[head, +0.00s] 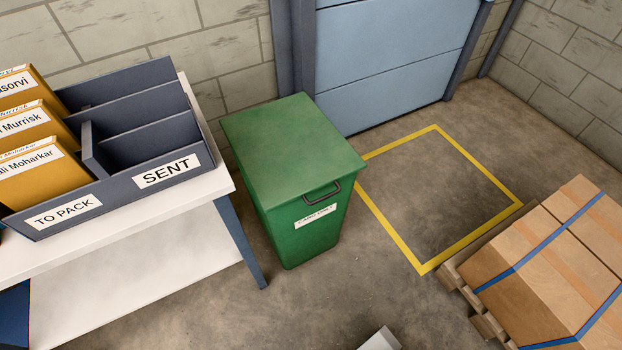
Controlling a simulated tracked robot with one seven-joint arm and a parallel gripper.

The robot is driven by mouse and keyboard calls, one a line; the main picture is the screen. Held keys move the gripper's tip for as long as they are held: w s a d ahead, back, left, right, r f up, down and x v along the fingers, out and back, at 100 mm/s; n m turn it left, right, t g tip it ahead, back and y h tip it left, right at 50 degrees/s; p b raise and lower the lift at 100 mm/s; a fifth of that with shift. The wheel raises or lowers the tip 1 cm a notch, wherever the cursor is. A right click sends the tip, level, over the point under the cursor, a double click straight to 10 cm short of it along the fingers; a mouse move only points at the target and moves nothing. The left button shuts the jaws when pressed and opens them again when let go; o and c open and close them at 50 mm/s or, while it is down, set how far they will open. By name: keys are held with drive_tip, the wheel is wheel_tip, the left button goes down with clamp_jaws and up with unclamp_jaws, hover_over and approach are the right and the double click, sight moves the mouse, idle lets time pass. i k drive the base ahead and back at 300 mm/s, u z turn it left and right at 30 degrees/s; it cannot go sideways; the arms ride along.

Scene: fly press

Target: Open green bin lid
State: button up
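The green bin (296,235) stands on the floor near the middle of the head view, right of the white table. Its flat green lid (288,147) is down and closed on top. A dark bar handle (322,194) sits at the lid's front edge. A white label on the bin's front, below the handle, is too small to read surely. My gripper's fingers are not in view.
A white table (150,235) with a grey sorter (140,185) and yellow folders is at left. A pallet of strapped cardboard boxes (545,265) is at right. A yellow floor square (425,268) is empty. A blue door (395,60) is behind.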

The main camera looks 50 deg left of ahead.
sight(286, 149)
drive_tip(key=z, duration=0.45)
drive_tip(key=i, duration=0.1)
drive_tip(key=u, duration=2.7)
drive_tip(key=k, duration=0.9)
drive_tip(key=u, duration=0.15)
drive_tip(key=i, duration=0.9)
drive_tip(key=z, duration=0.1)
